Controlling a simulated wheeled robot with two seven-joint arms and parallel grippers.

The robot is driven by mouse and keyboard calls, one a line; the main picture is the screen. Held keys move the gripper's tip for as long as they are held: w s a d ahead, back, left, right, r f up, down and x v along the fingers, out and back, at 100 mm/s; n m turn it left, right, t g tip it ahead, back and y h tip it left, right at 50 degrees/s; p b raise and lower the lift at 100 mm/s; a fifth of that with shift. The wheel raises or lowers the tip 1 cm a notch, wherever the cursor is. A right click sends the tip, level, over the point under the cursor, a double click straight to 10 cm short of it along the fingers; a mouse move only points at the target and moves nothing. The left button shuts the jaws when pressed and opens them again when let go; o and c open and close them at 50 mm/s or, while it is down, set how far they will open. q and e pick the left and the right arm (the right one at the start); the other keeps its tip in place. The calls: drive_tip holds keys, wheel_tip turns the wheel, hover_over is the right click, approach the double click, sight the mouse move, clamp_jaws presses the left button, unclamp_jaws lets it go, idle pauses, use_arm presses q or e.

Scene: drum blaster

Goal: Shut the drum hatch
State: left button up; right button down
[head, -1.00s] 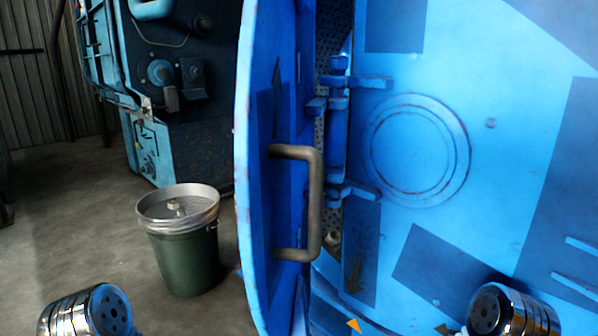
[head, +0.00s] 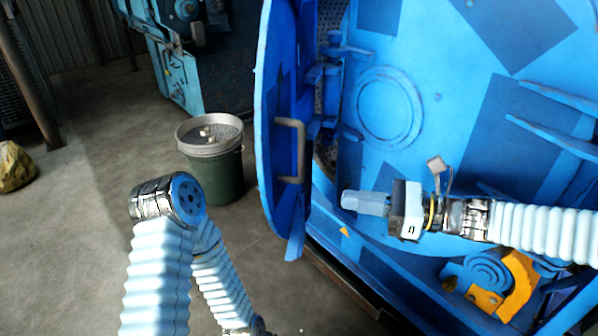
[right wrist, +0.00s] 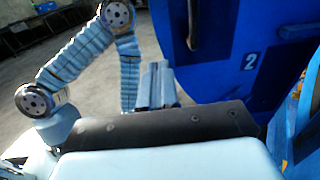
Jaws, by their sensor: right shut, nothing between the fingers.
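The drum hatch (head: 265,130) is a blue round door, seen nearly edge-on in the head view and standing open to the left of the blue drum front. Its bent metal handle (head: 299,150) faces right. In the right wrist view the hatch (right wrist: 215,75) fills the upper middle, with a dark handle (right wrist: 193,25). My right gripper (head: 346,201) is shut and empty, pointing left, a little right of and below the handle in the picture and apart from it. Its fingers also show in the right wrist view (right wrist: 156,85). My left gripper is out of view; only my left arm shows.
A green bin with a grey rim (head: 210,155) stands on the floor left of the hatch. Blue machinery (head: 225,75) stands behind it. A yellowish lump (head: 15,166) lies at far left. Bare floor (head: 80,250) lies at lower left. An orange bracket (head: 520,285) sits low right.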

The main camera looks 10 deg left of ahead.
drive_tip(key=r, duration=0.2)
approach(266, 178)
drive_tip(key=a, duration=0.7)
drive_tip(key=shift+w+f+p, duration=0.1)
drive_tip(key=shift+w+p, duration=0.2)
drive_tip(key=shift+w, duration=0.05)
